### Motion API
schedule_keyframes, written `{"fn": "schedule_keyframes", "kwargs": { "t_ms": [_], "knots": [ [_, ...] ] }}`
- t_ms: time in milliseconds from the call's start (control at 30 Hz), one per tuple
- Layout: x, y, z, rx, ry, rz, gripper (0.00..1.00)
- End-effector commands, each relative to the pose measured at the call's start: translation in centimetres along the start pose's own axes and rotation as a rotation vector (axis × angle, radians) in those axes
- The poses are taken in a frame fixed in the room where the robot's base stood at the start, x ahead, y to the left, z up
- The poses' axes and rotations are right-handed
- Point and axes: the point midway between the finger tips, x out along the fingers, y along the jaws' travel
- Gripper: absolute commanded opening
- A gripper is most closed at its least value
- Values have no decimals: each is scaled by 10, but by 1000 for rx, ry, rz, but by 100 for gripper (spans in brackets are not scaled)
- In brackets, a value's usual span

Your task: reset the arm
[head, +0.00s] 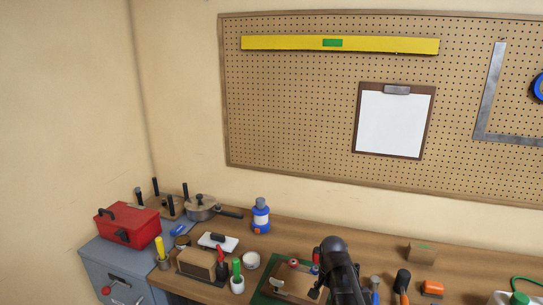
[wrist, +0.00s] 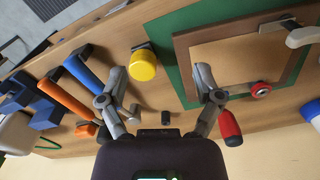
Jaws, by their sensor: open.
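My gripper (wrist: 160,72) is open and empty in the wrist view, its two grey fingers spread wide above the wooden workbench (wrist: 150,108). A yellow round object (wrist: 143,66) shows beyond the gap between the fingertips. The right finger overlaps the edge of a brown wooden board (wrist: 240,62) on a green mat (wrist: 182,28). In the head view my dark arm (head: 338,265) rises at the bottom centre over the bench; the fingers cannot be made out there.
Orange (wrist: 65,101) and blue (wrist: 88,76) handles lie left of the gripper, and a red-tipped object (wrist: 231,128) lies by the right finger. A pegboard (head: 300,110) hangs behind.

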Motion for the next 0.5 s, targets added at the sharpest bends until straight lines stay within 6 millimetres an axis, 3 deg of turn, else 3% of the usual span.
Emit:
{"fn": "schedule_keyframes", "kwargs": {
  "t_ms": [200,500],
  "knots": [
    [10,25,34,-298,0,-1,84],
    [16,45,61,-600,1,-2,84]
  ]
}}
